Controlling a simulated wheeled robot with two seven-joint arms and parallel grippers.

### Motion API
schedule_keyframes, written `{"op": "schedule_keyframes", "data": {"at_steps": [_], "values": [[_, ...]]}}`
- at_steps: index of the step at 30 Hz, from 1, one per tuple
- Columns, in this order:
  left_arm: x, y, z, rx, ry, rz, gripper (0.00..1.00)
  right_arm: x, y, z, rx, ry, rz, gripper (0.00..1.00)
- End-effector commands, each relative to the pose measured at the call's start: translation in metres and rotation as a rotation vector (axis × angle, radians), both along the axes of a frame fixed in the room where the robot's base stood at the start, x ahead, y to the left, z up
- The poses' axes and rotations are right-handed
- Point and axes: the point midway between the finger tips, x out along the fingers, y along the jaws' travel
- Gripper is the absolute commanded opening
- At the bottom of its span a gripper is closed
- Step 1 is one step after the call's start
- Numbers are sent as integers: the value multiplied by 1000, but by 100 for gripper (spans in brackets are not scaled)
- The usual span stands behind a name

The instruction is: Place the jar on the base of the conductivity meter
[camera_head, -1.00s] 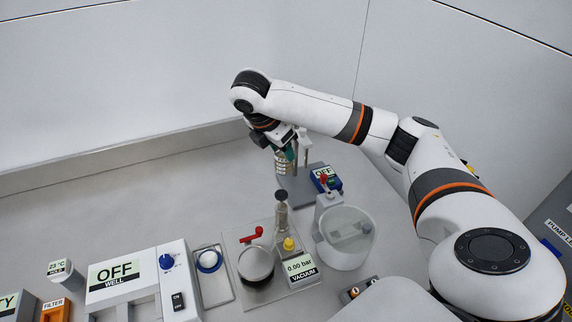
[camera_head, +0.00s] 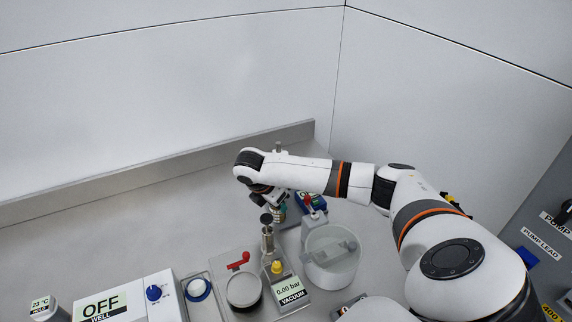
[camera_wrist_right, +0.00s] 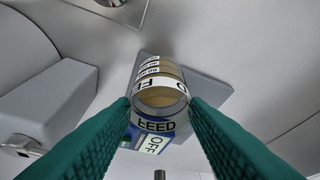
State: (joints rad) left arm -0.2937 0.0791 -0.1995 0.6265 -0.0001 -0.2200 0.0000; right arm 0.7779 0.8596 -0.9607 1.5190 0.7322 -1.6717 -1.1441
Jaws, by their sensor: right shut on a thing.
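My right gripper (camera_wrist_right: 159,106) is shut on the jar (camera_wrist_right: 160,88), a clear round jar with tan contents and a FEED label, held between its teal fingers. In the head view the right gripper (camera_head: 276,209) hangs at the arm's end, and the jar is mostly hidden by the wrist. A flat grey base plate (camera_wrist_right: 208,90) with a blue box marked OFF (camera_wrist_right: 152,141) lies behind the jar in the wrist view; it looks like the conductivity meter. The blue box also shows in the head view (camera_head: 312,201). I cannot tell whether the jar touches the plate. My left gripper is out of view.
A clear round vessel (camera_head: 332,262) stands just in front of the meter. A vacuum unit with a red-handled valve (camera_head: 238,261) and an upright cylinder (camera_head: 267,238) stands to its left. A controller marked OFF WELL (camera_head: 115,304) is at front left. The bench behind is clear.

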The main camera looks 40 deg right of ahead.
Motion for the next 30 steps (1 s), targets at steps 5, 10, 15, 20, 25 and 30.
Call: {"op": "schedule_keyframes", "data": {"at_steps": [5, 10, 15, 20, 25, 30], "values": [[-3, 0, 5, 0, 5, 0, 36, 1, -16, 2, -2, 1, -4, 0], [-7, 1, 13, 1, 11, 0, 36, 3, -45, 3, -2, 0, -4, 0], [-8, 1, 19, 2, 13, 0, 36, 4, -46, -10, 0, -1, 0, 0], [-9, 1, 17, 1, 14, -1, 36, 4, -46, -11, -1, -2, 1, 0], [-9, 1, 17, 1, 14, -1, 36, 4, -45, -14, 0, 0, 0, 43], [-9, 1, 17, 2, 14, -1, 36, 3, -45, -14, 0, 0, 0, 63]]}}
